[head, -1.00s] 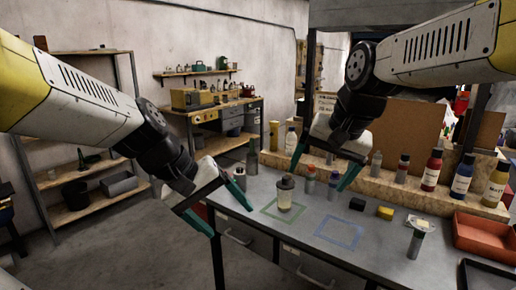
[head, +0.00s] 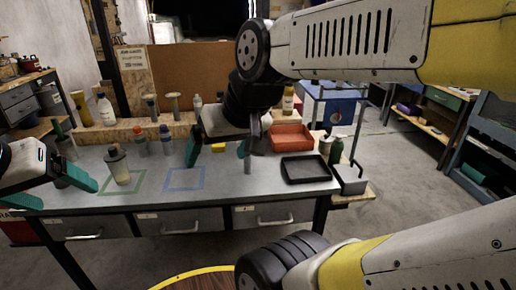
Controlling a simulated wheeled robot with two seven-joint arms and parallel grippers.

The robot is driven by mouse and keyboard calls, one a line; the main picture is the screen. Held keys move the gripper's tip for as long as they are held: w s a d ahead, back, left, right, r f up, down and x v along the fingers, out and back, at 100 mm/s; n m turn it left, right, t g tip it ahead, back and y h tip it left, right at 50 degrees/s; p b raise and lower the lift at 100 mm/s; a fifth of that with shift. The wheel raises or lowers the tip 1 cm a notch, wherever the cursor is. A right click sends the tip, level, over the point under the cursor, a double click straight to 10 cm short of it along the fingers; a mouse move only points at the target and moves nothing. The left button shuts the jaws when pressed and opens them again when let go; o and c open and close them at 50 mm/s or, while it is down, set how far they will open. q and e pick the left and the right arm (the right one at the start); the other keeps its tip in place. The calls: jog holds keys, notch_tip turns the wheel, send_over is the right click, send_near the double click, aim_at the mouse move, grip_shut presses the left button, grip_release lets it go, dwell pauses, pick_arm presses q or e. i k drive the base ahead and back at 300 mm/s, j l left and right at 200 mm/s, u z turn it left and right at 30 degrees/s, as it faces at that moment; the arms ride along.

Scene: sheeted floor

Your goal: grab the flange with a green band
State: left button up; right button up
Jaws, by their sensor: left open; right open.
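Two stands with flat, wide tops are on the raised wooden ledge: one with a dark bluish top (head: 150,102) and one with a tan top (head: 174,100). I cannot make out a green band on either, so which flange is meant cannot be told. My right gripper (head: 216,160) is open and empty, fingers down over the table. My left gripper (head: 68,197) is open and empty at the table's left end.
A yellow block (head: 218,148) shows between my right fingers.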

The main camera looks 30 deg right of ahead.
aim_at(247, 160)
jog(key=z, duration=0.9)
jog(key=i+j+u, duration=0.2)
jog(key=i+j, duration=0.2)
jog(key=i, duration=0.05)
